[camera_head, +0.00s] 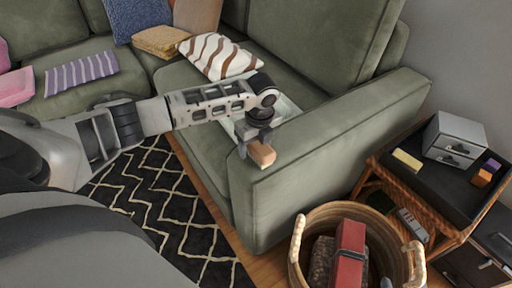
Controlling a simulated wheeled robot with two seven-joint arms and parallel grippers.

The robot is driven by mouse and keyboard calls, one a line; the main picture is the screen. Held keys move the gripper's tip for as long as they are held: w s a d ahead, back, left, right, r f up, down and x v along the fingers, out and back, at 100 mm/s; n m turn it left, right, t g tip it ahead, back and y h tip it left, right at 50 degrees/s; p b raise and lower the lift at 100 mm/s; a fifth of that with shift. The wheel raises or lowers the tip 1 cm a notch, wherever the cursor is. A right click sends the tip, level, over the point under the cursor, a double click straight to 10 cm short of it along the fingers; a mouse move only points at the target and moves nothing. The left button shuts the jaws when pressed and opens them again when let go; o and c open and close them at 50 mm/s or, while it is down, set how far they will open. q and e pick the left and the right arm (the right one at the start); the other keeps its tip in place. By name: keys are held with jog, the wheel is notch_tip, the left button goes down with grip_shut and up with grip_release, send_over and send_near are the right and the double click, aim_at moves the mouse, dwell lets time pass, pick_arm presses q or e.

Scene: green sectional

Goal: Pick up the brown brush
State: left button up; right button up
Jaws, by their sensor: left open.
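A small light-brown block-shaped thing (263,154), which looks like the brown brush, is at the front corner of the green sofa's arm (335,135). My left arm comes in from the left, and its left gripper (256,142) is open and points down right at the brown thing. The gripper's fingers hide part of it. I cannot tell whether the fingers touch it or whether it lies fully between them. My right gripper is not in view.
A striped pillow (218,56) and a folded tan cloth (160,40) lie on the sofa. A wicker basket (299,250) holding a red box (349,252) stands at lower right. Beside it is a dark side table (440,185) with a grey drawer box (454,137).

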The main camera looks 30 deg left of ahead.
pick_arm(q)
jog(key=c, duration=1.1)
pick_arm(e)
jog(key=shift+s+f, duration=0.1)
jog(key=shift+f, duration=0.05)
pick_arm(q)
jog(key=shift+r, duration=0.1)
jog(key=shift+r, duration=0.1)
jog(key=shift+r, duration=0.25)
notch_tip(320, 180, up, 2)
jog(key=shift+r+p, duration=0.1)
jog(key=shift+p, duration=0.25)
jog(key=s+d+r+p, duration=0.1)
jog(key=s+d+r, duration=0.1)
jog(key=s+r, duration=0.3)
jog(key=s+d+r+p, duration=0.2)
jog(key=s+r, duration=0.3)
jog(key=s, duration=0.3)
jog(key=shift+s+d, duration=0.15)
jog(key=shift+d, duration=0.15)
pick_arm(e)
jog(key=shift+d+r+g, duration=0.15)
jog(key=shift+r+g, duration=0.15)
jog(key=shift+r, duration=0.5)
